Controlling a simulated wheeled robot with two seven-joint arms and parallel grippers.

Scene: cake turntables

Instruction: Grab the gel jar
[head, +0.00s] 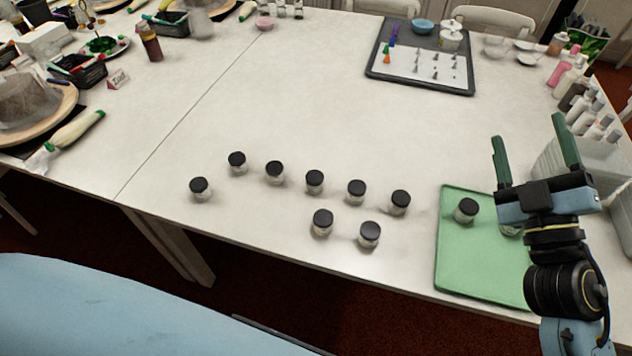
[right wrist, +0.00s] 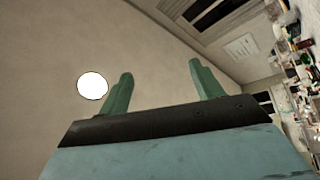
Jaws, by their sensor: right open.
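Several small clear jars with black lids stand on the white table. One jar (head: 315,182) is in the middle of a loose row, and another jar (head: 369,234) stands nearer the front edge. One jar (head: 466,210) is on the green tray (head: 470,270), with a second beside it partly hidden by my right gripper. I cannot tell which jar holds gel. My right gripper (head: 530,150) is open and empty, above the tray with its fingers pointing up and away. In the right wrist view, the open fingers (right wrist: 158,85) frame only wall and ceiling. My left gripper is not in view.
Bottles (head: 580,85) and a pale bin (head: 590,165) stand along the right edge. A dark-rimmed tray (head: 378,68) with piping tips lies at the back. A turntable (head: 62,108) and piping bags are at the left. The table's middle is clear.

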